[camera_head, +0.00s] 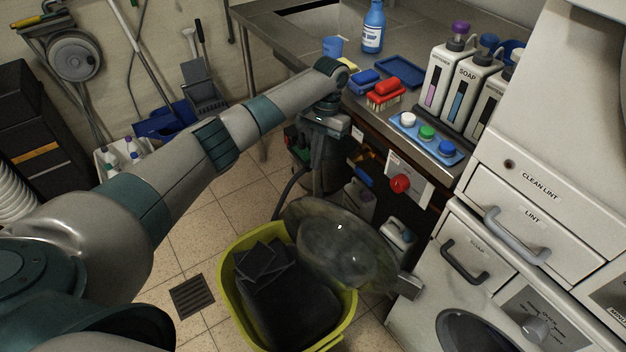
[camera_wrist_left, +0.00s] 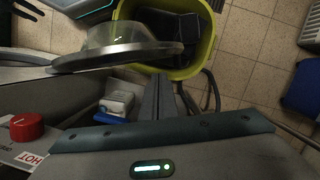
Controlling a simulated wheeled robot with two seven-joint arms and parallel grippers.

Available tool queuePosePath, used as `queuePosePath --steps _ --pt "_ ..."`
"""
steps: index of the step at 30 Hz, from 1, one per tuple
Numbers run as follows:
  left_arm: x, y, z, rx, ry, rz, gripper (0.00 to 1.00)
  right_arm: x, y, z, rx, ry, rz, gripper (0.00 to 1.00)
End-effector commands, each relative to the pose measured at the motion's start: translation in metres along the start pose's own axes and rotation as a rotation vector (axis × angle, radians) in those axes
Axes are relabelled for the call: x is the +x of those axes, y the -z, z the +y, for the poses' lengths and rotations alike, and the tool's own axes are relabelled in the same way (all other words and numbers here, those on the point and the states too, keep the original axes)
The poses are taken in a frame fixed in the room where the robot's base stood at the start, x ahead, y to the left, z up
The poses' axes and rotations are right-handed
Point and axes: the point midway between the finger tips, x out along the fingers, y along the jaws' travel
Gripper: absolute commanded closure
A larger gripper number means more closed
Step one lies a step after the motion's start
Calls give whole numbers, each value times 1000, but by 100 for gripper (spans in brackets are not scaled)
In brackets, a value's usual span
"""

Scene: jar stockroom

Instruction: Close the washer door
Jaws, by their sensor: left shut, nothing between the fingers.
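The washer (camera_head: 410,315) stands at the lower right, with its round opening (camera_head: 475,333) partly in view. Its round glass door (camera_head: 345,248) is swung wide open, out over the yellow basket, and joins the washer at the door's right edge. In the left wrist view the door (camera_wrist_left: 115,50) shows edge-on as a grey rim with a clear bowl. My left gripper (camera_head: 322,180) points down just beyond the door's far side. Its fingers (camera_wrist_left: 165,98) are shut and empty, close to the rim; I cannot tell if they touch it. My right gripper is not in view.
A yellow basket (camera_head: 348,318) with dark cloth stands under the door. Bottles and a red knob (camera_head: 400,183) are under the counter beside my left gripper. Soap dispensers (camera_head: 470,88) and a blue tray (camera_head: 405,133) with caps sit on the counter. Tiled floor is free at left.

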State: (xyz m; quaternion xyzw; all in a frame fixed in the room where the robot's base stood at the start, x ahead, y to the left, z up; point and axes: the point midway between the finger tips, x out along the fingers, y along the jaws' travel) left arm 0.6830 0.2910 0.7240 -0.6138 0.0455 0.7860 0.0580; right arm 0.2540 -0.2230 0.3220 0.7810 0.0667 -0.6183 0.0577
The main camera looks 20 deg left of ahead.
Motion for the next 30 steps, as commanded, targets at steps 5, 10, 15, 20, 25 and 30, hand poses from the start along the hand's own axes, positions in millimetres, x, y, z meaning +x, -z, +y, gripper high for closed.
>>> queuePosePath --steps 5,10,15,20,25,30 --pt "10 -1 0 0 0 -3 100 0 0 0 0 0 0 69" --pt "30 -1 0 0 1 -4 100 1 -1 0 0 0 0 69" --pt "56 -1 0 0 1 -4 100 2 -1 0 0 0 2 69" --pt "79 -1 0 -1 1 -3 100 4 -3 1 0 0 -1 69" --pt "94 -1 0 0 1 -1 100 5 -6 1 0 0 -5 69" --pt "99 0 0 0 0 0 100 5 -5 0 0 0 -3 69"
